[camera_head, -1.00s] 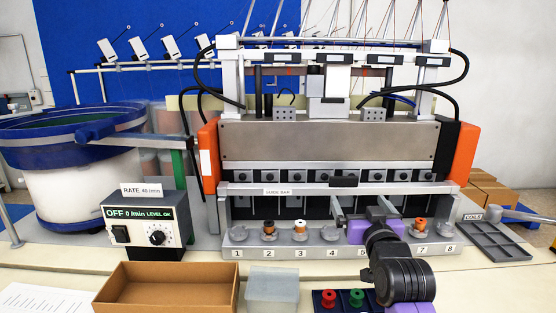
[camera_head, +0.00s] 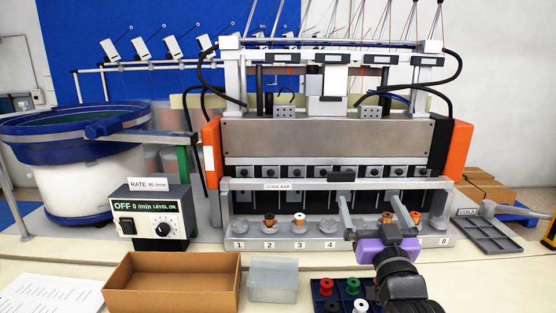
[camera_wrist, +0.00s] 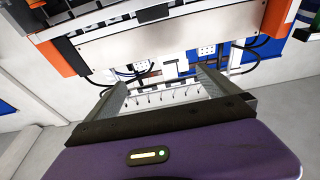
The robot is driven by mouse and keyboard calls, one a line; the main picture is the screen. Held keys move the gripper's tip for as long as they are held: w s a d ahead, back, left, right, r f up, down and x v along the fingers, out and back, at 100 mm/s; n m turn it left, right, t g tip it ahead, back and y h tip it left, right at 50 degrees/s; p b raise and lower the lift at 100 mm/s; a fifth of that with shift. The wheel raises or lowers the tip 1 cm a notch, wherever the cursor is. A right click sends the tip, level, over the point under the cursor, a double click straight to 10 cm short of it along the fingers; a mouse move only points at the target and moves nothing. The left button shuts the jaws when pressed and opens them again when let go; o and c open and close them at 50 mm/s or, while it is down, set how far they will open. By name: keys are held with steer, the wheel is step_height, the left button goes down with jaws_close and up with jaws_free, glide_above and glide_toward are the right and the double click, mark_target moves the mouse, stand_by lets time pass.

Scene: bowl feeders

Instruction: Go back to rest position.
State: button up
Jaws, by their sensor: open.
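My gripper (camera_head: 371,208) has a purple body and two grey fingers spread apart. It is open and empty in front of the right part of the winding machine (camera_head: 325,140). In the wrist view my gripper (camera_wrist: 162,88) also shows nothing between its fingers. Orange-brown spools (camera_head: 387,218) stand near the gripper on the numbered row, one partly behind a finger. An orange-and-black spool (camera_head: 269,220) stands at place 2 and a white-topped one (camera_head: 299,220) at place 3.
A dark tray (camera_head: 317,297) with several coloured spools lies at the front, partly behind my arm. A cardboard box (camera_head: 170,298), a translucent block (camera_head: 273,280) and a control box (camera_head: 150,218) stand to the left. A grey coil tray (camera_head: 488,236) lies at the right.

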steer(key=s+f, duration=0.7)
steer(key=s, duration=0.5)
steer(key=s+f, duration=0.7)
steer(key=s, duration=0.4)
steer(key=s+f+g, duration=0.3)
steer(key=s, duration=1.1)
steer(key=s+f+g, duration=0.3)
steer(key=s+f, duration=0.1)
steer(key=s, duration=1.1)
steer(key=shift+s+f, duration=0.15)
steer(key=shift+s, duration=0.1)
